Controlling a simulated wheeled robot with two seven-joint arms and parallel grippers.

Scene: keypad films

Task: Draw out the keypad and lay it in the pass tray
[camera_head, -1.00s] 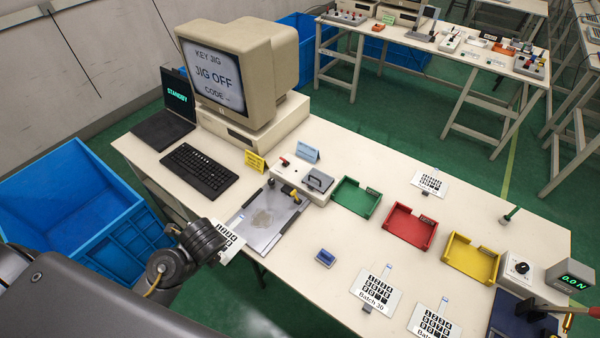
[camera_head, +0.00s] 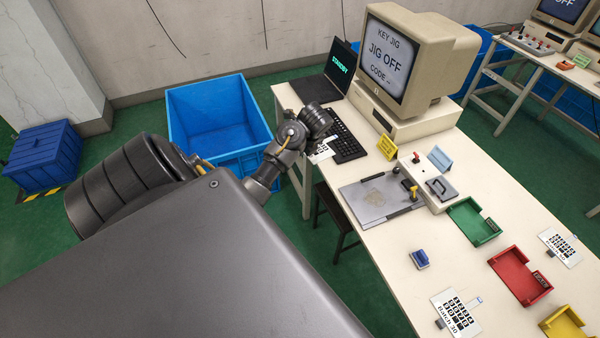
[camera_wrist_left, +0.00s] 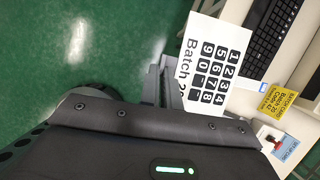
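My left gripper (camera_wrist_left: 166,80) is shut on a white keypad film (camera_wrist_left: 212,68) with black number keys, printed "Batch 2" and then cut off by a finger. In the head view the film (camera_head: 322,152) shows small below my left wrist, by the table's front edge near the keyboard. The grey jig plate (camera_head: 372,203) lies flat, with a pale patch on it. A green tray (camera_head: 470,222), a red tray (camera_head: 517,280) and a yellow tray (camera_head: 562,325) stand in a row to its right. Their labels are too small to read surely. My right gripper is out of view.
A monitor (camera_head: 418,62) reads "JIG OFF". A keyboard (camera_head: 345,140) and laptop (camera_head: 322,85) stand at the table's left end. Two more films lie on the table, one marked Batch 30 (camera_head: 455,313). A blue crate (camera_head: 215,125) stands on the floor beside the table.

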